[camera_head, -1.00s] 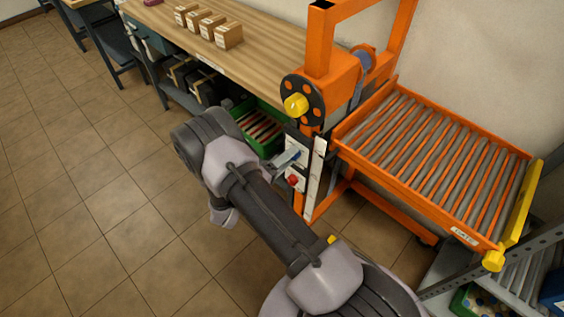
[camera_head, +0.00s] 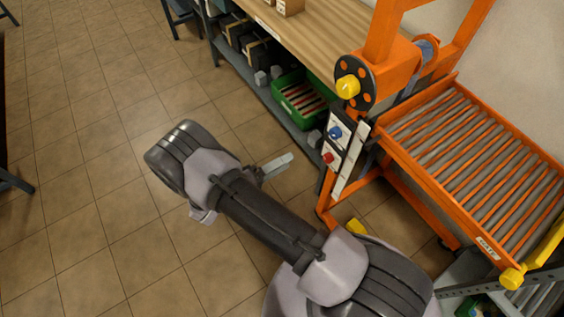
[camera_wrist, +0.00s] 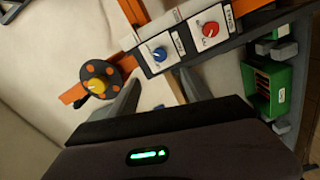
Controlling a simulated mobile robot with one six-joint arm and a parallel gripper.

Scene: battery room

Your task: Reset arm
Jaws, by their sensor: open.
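My arm reaches across the lower middle of the head view. My gripper (camera_head: 277,165) shows there only in part, as a grey finger beyond the wrist, over the tiled floor and apart from the orange frame. In the wrist view my gripper (camera_wrist: 147,98) shows two grey fingers spread apart with nothing held between them. Beyond them is a white control panel (camera_wrist: 186,42) with a blue knob (camera_wrist: 160,54) and a red knob (camera_wrist: 210,29). The same panel (camera_head: 340,137) stands right of my gripper in the head view.
An orange lift frame (camera_head: 392,40) with a black disc and yellow knob (camera_head: 348,87) joins a roller bed (camera_head: 470,165) at right. A wooden bench (camera_head: 325,45) stands behind, with a green crate (camera_head: 300,98) on its lower shelf. Tiled floor (camera_head: 80,190) at left is clear.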

